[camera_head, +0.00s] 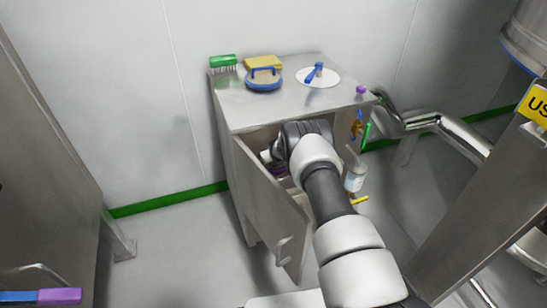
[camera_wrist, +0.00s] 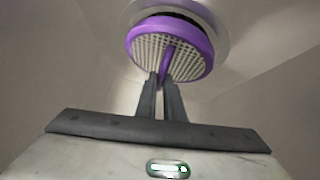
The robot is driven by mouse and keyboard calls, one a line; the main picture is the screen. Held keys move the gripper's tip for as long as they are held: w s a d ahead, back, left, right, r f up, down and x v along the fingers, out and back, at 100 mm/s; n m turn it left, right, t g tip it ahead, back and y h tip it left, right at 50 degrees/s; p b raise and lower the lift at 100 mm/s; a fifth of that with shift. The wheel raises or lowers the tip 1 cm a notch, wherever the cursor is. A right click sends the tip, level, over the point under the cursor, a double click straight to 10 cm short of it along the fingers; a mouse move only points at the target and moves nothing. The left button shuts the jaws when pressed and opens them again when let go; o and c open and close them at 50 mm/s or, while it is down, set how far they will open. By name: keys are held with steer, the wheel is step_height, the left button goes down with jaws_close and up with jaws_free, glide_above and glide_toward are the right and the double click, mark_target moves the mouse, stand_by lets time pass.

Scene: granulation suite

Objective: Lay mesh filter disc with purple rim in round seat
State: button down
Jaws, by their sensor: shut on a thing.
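The mesh filter disc with purple rim (camera_wrist: 203,38) fills the upper middle of the wrist view, tilted, its mesh face towards the camera. My gripper (camera_wrist: 161,80) is shut on a purple grip bar across the middle of this face. A pale round seat (camera_wrist: 222,12) shows behind the disc, with a dark gap between rim and seat at the top. I cannot tell whether the disc touches the seat lower down. In the head view my gripper is inside the cabinet and mostly hidden by my arm; a small purple patch of the disc (camera_head: 277,170) shows beside it.
The steel cabinet (camera_head: 238,115) has its door (camera_head: 268,200) swung open on the left. On its top are a green brush (camera_head: 223,61), a yellow sponge (camera_head: 263,62), a blue-handled round pad (camera_head: 264,82) and a white disc (camera_head: 329,80). A bottle (camera_head: 354,180) hangs at the right side.

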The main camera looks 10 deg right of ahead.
steer(key=shift+w+f+b, duration=0.15)
steer(key=shift+f+b, duration=0.2)
steer(key=shift+f, duration=0.5)
steer(key=shift+w+r, duration=0.1)
steer(key=shift+f, duration=0.35)
steer(key=c, duration=1.9)
jaws_free()
steer(key=shift+o, duration=0.2)
steer(key=shift+r, duration=0.15)
